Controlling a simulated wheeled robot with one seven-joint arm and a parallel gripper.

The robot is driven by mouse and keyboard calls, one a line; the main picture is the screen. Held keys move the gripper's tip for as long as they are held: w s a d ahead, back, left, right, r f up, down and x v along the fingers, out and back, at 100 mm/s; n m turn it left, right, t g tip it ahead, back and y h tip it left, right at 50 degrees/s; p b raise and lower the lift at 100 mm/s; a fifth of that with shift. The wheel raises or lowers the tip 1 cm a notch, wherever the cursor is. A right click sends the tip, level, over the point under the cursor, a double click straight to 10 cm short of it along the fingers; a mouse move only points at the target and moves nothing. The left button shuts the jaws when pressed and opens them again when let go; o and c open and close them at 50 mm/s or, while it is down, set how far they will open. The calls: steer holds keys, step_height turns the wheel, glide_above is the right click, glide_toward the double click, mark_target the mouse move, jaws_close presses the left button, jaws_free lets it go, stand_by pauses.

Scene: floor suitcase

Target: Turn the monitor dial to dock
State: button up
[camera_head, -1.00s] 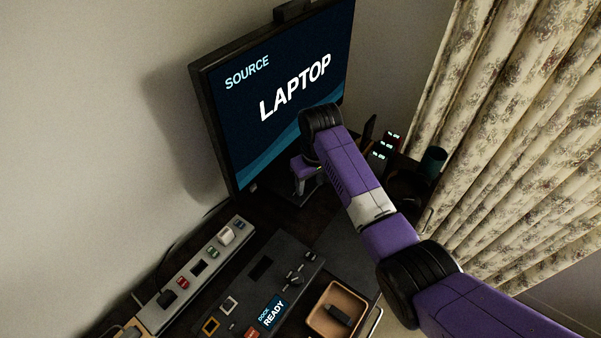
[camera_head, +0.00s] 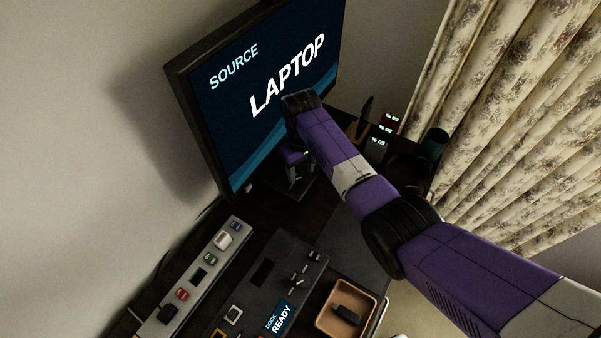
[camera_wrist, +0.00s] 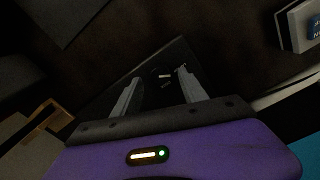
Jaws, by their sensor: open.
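The monitor (camera_head: 262,100) shows "SOURCE LAPTOP" on its screen. My gripper (camera_wrist: 160,77) is open and points down at the dark monitor base (camera_wrist: 180,50). In the head view my gripper (camera_head: 297,178) is in front of the screen's lower edge, and my arm hides part of the screen. A small dark round dial (camera_wrist: 161,71) with a pale mark lies between the two fingertips in the wrist view. I cannot tell whether the fingers touch it. The dial is not clear in the head view.
A dock panel (camera_head: 265,270) with a "DOCK READY" display (camera_head: 279,318) lies in front of the monitor. A power strip (camera_head: 190,285) is to its left. A tan tray (camera_head: 326,318) holds a dark item. A dark cup (camera_head: 434,143) and small lit displays (camera_head: 385,128) stand at right, near the curtain (camera_head: 530,120).

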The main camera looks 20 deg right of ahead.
mark_target(301, 179)
steer(key=shift+f, duration=1.1)
jaws_close()
